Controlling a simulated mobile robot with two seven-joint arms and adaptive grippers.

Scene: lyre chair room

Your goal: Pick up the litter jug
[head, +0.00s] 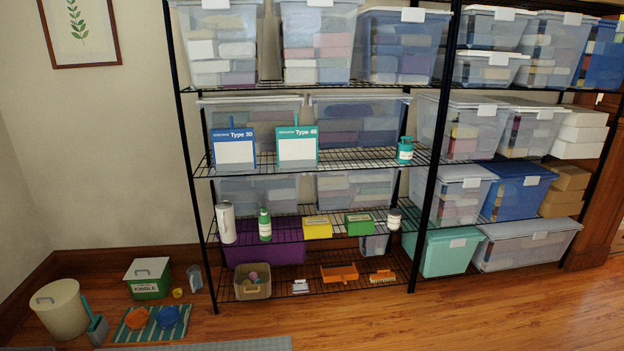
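No thing in the head view carries a label I can read as litter, so I cannot tell which is the litter jug. A small teal jug-like container (405,150) with a label stands at the right end of the middle wire shelf. A green bottle (265,225) with a white label stands on the shelf below, beside a white roll (226,223). A small white container (394,219) with a dark top stands at that shelf's right end. A grey jug-shaped item (194,279) is on the floor by the rack. Neither of my grippers is in view.
A black wire rack (428,190) holds many lidded bins. On the floor at left are a cream bin (59,309), a kibble box (148,278) and a striped mat (146,332) with two bowls. Wooden floor (440,315) before the rack is clear.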

